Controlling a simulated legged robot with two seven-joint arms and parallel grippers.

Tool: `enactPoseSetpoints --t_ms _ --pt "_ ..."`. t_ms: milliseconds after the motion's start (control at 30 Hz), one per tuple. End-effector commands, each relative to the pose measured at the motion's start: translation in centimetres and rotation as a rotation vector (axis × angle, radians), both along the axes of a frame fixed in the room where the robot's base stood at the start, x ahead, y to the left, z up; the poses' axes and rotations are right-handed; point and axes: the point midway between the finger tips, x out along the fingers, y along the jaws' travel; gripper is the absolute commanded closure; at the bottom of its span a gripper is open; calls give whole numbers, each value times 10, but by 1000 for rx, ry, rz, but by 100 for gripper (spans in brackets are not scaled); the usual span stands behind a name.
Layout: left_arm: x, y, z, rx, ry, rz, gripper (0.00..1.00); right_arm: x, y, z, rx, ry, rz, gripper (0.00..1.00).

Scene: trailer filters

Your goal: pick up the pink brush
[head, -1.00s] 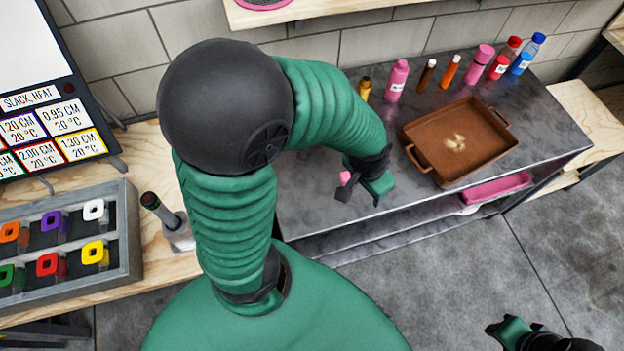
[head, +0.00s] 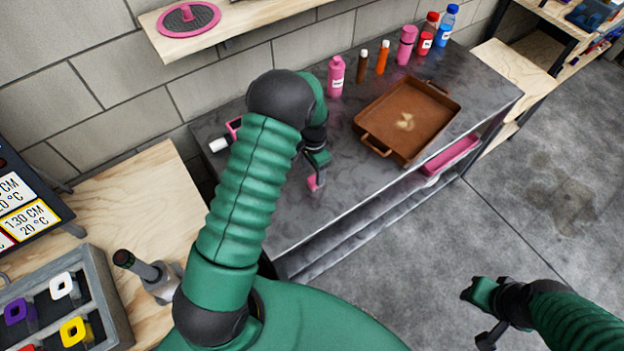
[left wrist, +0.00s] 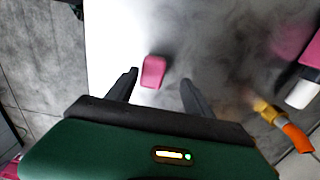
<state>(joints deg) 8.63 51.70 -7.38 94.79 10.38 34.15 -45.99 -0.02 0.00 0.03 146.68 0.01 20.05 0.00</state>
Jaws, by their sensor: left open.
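A small pink block-like thing (head: 313,183), perhaps the brush, is on the dark grey bench top right by my left gripper. In the left wrist view the pink thing (left wrist: 153,71) lies ahead of and between the two fingers, with gaps on both sides. My left gripper (head: 317,172) is open and empty; its fingers show apart in the left wrist view (left wrist: 157,84). A pink-and-white tool (head: 225,138) lies at the bench's left end, partly behind my left arm. My right gripper (head: 477,312) hangs over the floor at lower right; its jaws are unclear.
A brown tray (head: 375,143) with handles sits right of my left gripper on the grey bench (head: 290,232). Several bottles, one pink (head: 335,76), line the back edge. A pink tray (head: 452,153) lies on the lower shelf. A shelf (head: 245,35) overhangs the wall.

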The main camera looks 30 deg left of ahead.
Motion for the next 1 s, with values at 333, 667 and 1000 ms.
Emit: enactPoseSetpoints --t_ms 333,667,1000 --pt "-3 0 -49 2 0 -1 40 0 0 14 0 0 -1 66" --pt "-3 4 -52 -1 -1 0 56 0 0 13 0 0 -1 66" --pt "-3 0 -50 3 -1 -1 100 0 0 13 0 0 -1 66"
